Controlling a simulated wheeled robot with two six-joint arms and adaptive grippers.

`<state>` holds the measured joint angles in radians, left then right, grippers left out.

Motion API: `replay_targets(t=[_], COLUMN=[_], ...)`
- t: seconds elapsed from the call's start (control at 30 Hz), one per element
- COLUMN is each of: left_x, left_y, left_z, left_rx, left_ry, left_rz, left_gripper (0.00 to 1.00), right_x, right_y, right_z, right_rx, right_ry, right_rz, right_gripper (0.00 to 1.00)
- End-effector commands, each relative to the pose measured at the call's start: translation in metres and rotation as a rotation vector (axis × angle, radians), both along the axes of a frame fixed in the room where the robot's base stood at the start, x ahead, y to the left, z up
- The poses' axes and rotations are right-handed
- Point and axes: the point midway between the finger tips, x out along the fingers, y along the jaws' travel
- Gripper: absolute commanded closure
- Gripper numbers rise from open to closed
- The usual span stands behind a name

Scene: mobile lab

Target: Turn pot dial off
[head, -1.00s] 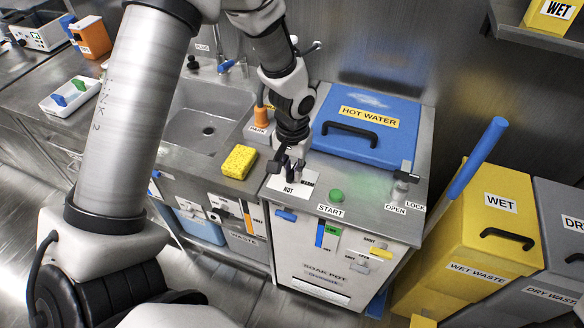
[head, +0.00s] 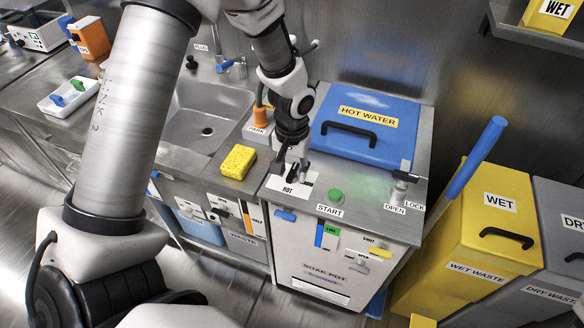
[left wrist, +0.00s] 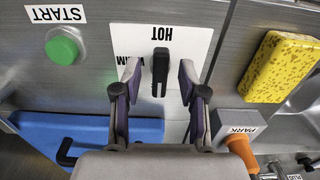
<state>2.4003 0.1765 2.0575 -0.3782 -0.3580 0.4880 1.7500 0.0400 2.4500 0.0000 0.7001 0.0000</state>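The pot dial is a black bar-shaped knob (left wrist: 160,68) on a white plate (left wrist: 198,42) at the front of the soak pot's top. In the left wrist view its long axis runs up and down, one end near the word HOT. A second label left of it, apparently WARM, is partly covered by a finger; no OFF mark is readable. My left gripper (head: 292,170) is open, pointing down, with one finger on each side of the dial; in the left wrist view (left wrist: 159,80) gaps show between fingers and knob. My right gripper is not in view.
A green START button (head: 336,195) and the OPEN/LOCK latch (head: 401,186) lie to the right. The blue HOT WATER lid (head: 340,145) is behind. A yellow sponge (head: 238,162) and an orange-topped PARK block (head: 260,120) stand to the left, beside the sink (head: 205,115).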

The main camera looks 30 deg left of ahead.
Motion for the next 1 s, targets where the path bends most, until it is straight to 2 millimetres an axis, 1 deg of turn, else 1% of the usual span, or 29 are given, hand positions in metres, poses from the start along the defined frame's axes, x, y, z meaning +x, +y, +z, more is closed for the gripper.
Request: replay_targets(t=[0.07,0.17,0.27,0.5,0.6,0.73,1.0], left_x=[0.0,0.001,0.001,0.001,0.001,0.001,0.0], left_y=[0.0,0.0,0.0,0.0,0.0,0.0,0.0], left_z=[0.001,0.009,0.028,0.09,0.108,0.119,0.12], left_rx=[0.0,0.0,0.0,0.0,0.0,0.0,0.0], left_ry=[0.0,-0.002,-0.004,-0.005,-0.003,-0.001,0.001], left_rz=[0.0,0.0,0.0,-0.001,0.001,-0.001,0.0], left_gripper=[0.58,0.58,0.58,0.58,0.58,0.58,0.58], right_x=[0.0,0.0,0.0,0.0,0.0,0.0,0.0], right_y=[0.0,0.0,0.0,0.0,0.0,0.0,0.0], right_z=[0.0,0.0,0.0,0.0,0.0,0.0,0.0], right_rx=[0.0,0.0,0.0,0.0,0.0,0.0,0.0], right_ry=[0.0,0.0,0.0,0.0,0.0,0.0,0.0], right_rz=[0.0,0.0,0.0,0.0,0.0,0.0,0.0], right_gripper=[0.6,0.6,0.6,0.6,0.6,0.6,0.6])
